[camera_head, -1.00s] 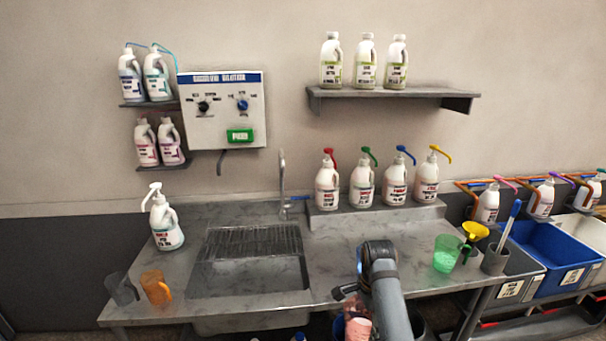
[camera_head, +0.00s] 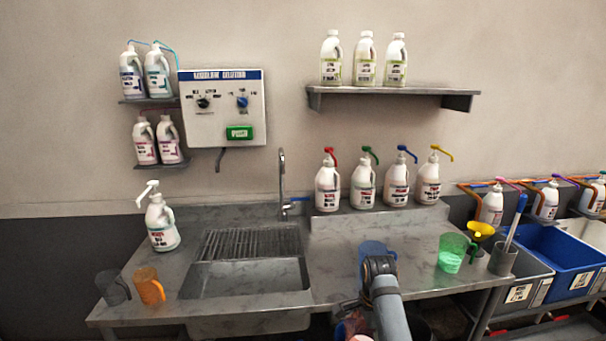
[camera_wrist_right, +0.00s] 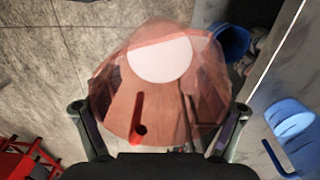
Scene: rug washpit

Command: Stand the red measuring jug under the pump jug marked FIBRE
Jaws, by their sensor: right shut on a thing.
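The red measuring jug (camera_wrist_right: 115,95), see-through, fills the middle of the right wrist view. My right gripper (camera_wrist_right: 160,110) is shut on it, with one finger on each side. Floor shows around the jug, and the counter is to its right. In the head view my right arm hides most of the gripper. Pump jugs with a red (camera_head: 327,188), a green (camera_head: 363,188), a blue (camera_head: 396,187) and a yellow pump (camera_head: 428,185) stand on a riser at the back. Their labels are too small to read, so I cannot tell which is FIBRE. My left gripper is not in view.
A blue jug (camera_head: 370,248) stands on the counter (camera_head: 330,262) just behind my right arm. A green jug (camera_head: 452,252) is to the right; grey (camera_head: 113,287) and orange jugs (camera_head: 149,286) are left of the sink (camera_head: 245,278). Counter before the riser is partly clear.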

